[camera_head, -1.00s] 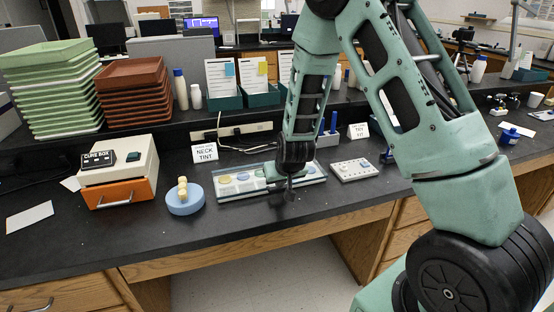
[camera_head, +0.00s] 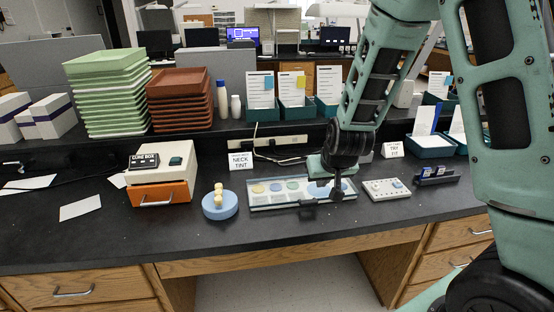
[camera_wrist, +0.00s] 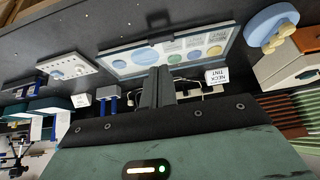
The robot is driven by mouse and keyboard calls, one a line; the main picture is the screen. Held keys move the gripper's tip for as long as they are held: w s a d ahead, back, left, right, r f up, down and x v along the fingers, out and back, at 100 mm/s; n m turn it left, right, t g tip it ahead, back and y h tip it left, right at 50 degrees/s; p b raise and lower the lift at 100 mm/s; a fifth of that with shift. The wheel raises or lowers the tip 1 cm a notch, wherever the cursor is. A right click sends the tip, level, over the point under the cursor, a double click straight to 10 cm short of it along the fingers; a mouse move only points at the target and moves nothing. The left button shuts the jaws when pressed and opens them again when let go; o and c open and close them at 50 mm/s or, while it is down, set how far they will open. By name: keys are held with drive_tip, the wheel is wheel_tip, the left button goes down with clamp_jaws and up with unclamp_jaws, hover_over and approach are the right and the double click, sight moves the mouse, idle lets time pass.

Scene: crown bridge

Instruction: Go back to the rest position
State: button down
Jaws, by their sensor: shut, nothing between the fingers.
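My gripper (camera_head: 335,197) hangs over the front right part of the glass-like tray (camera_head: 262,203) of coloured round wells, with its fingers together and nothing between them. In the wrist view the fingers (camera_wrist: 156,86) are closed side by side, near the tray's edge (camera_wrist: 120,48). A cream-coloured tooth piece (camera_head: 218,196) stands on a round blue stand (camera_head: 220,210), left of the tray and apart from my gripper. In the wrist view the blue stand (camera_wrist: 268,22) is at the upper right.
An oven-like box (camera_head: 160,192) marked "CURE BOX" stands left of the stand. A "NECK TINT" sign (camera_head: 240,160) is behind the tray. A white block with small pegs (camera_head: 385,190) lies to the right. The bench's front strip is clear.

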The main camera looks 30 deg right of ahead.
drive_tip(key=s+a+r+n+g+y, duration=0.2)
drive_tip(key=s+a+r+n, duration=0.15)
drive_tip(key=s+a, duration=0.6)
drive_tip(key=s+a+r+n+g+y, duration=0.2)
drive_tip(key=s+a+n, duration=0.3)
drive_tip(key=a, duration=0.7)
drive_tip(key=s+a+r+n+g+h, duration=0.1)
drive_tip(key=s+a+r+n+g, duration=0.1)
drive_tip(key=s, duration=0.9)
drive_tip(key=shift+s+r+h, duration=0.15)
drive_tip(key=shift+r+h, duration=0.05)
drive_tip(key=shift+h, duration=0.1)
